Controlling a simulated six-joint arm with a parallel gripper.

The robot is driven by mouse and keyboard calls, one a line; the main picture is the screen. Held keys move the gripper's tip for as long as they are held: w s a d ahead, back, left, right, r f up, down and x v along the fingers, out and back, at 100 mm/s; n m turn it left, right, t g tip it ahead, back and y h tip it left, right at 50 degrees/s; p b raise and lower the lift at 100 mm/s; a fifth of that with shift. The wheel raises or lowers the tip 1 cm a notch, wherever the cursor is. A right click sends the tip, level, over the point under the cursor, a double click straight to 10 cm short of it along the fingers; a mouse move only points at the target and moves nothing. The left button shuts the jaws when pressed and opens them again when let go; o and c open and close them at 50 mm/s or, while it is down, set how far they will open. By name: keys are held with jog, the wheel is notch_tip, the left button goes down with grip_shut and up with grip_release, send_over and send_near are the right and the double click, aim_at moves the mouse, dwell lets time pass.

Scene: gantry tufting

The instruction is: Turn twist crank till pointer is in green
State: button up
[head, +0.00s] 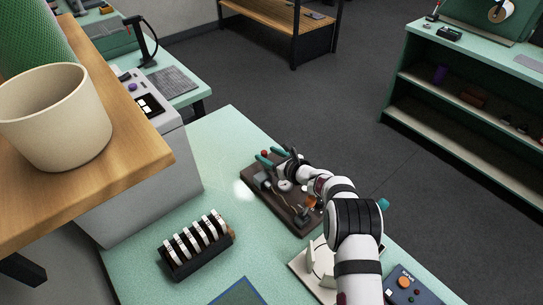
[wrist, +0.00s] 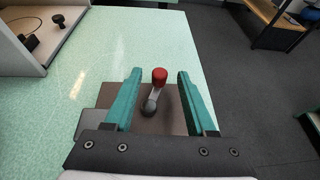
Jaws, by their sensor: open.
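In the wrist view the crank shows as a red knob (wrist: 160,76) on a short light arm that runs down to a dark round hub (wrist: 149,106). It stands on a brown board (wrist: 172,122). My gripper (wrist: 156,74) is open, with one teal finger on each side of the knob and gaps to both. In the head view my gripper (head: 270,158) is over the far left end of the dark board (head: 312,228), and the red knob (head: 264,153) shows small beside the fingers. I cannot make out a pointer or a green zone in either view.
The board lies on a pale green table (head: 140,270). A black rack (head: 196,257) of white discs stands left of the board. A control box (head: 408,284) with an orange button and a white dial plate (head: 318,262) sit near the front. A beige cup (head: 60,125) stands on a wooden shelf.

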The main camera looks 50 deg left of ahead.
jog(key=v, duration=0.6)
jog(key=shift+d+r, duration=0.1)
jog(key=shift+d, duration=0.05)
